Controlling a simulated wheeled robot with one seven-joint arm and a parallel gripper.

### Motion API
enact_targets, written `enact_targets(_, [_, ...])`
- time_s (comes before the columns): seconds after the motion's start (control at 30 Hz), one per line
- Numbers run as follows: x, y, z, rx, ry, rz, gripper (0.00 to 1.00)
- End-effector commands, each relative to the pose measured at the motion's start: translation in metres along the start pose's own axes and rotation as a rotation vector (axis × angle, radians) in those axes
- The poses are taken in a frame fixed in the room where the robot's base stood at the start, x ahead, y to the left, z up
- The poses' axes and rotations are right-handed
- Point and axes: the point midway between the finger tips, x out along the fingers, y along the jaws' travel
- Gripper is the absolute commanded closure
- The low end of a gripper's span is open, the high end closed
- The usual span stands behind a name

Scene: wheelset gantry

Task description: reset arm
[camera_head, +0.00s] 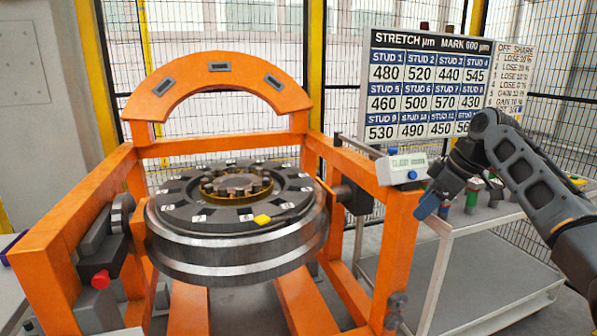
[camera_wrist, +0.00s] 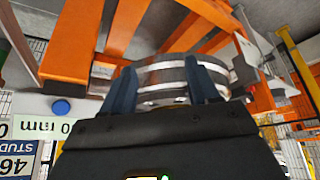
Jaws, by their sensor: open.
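My arm (camera_head: 530,170) reaches in from the right in the head view, bent at a joint near the stretch board. My gripper (camera_head: 428,203) hangs at its end, beside the orange frame's right post and above the near side of the trolley. In the wrist view my gripper (camera_wrist: 164,80) shows two dark blue fingers set apart with nothing between them. Beyond the fingers is the steel rim of the wheelset (camera_wrist: 165,75), which is apart from them. In the head view the wheelset (camera_head: 235,245) lies flat in the orange gantry (camera_head: 400,250).
A yellow piece (camera_head: 262,219) lies on the wheelset. A small display box (camera_head: 402,168) sits by the right post. The trolley (camera_head: 470,227) carries several small coloured items. The stretch board (camera_head: 425,85) stands behind it. A mesh fence closes the back.

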Motion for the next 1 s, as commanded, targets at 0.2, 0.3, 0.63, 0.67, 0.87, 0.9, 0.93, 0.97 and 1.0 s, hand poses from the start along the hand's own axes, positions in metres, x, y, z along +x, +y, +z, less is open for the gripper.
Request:
enact_targets(0.2, [0.100,-0.042,0.018,0.085,0.080,0.045,0.40])
enact_targets(0.3, [0.140,-0.065,0.027,0.133,0.122,0.075,0.40])
enact_targets(0.63, [0.237,-0.160,0.069,0.311,0.254,0.178,0.40])
enact_targets(0.67, [0.244,-0.169,0.074,0.329,0.265,0.189,0.40])
enact_targets(0.87, [0.271,-0.234,0.109,0.441,0.335,0.261,0.40])
enact_targets(0.9, [0.274,-0.247,0.117,0.463,0.347,0.276,0.40])
enact_targets(0.93, [0.276,-0.257,0.123,0.479,0.356,0.288,0.40])
enact_targets(0.97, [0.277,-0.267,0.129,0.496,0.366,0.300,0.40])
enact_targets(1.0, [0.278,-0.280,0.137,0.516,0.378,0.317,0.40])
